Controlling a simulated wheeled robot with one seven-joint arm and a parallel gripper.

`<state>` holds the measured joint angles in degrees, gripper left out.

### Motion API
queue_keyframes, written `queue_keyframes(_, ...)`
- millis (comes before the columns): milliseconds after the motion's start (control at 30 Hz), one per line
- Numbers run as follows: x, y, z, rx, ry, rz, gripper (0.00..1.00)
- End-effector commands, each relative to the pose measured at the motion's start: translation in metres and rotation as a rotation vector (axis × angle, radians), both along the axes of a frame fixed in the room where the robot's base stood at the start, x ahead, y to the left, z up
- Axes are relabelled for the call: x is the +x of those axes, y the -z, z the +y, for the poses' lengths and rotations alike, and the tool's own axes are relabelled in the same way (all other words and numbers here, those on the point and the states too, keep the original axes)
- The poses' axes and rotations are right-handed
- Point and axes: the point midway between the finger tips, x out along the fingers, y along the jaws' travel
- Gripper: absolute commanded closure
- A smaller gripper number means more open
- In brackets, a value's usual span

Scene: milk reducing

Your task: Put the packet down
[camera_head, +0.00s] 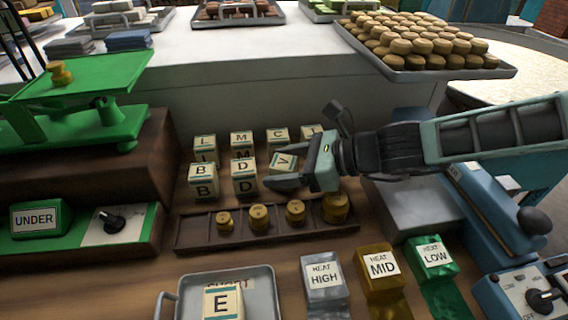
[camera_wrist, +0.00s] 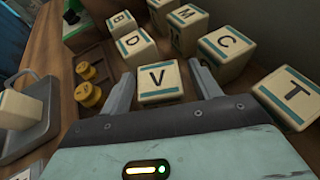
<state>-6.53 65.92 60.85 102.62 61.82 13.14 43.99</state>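A cream packet marked V (camera_head: 283,162) stands at the right end of the near row of lettered packets, with its front largely hidden by my gripper. In the wrist view the V packet (camera_wrist: 160,81) sits between my two fingers. My gripper (camera_head: 275,168) is open around it, with narrow gaps seen beside the packet; any contact lower down is hidden. A packet marked E (camera_head: 223,301) stands on the small metal tray (camera_head: 268,290) at the front.
Packets B (camera_head: 203,182) and D (camera_head: 244,178) stand left of V, with L, M, C and T behind. A rack (camera_head: 190,238) of brass weights lies in front. Heat blocks (camera_head: 324,280) stand front right; a green scale (camera_head: 80,100) stands left.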

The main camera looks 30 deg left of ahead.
Motion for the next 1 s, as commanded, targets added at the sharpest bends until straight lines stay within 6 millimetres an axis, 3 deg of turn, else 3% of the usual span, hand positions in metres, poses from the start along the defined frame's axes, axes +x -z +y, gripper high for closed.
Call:
queue_keyframes(233,0.004,-0.004,-0.009,0.000,0.001,-0.002,0.38)
queue_keyframes(700,0.028,-0.038,-0.088,-0.001,0.001,-0.002,0.38)
queue_keyframes(1000,0.034,-0.046,-0.106,0.000,0.000,0.000,0.38)
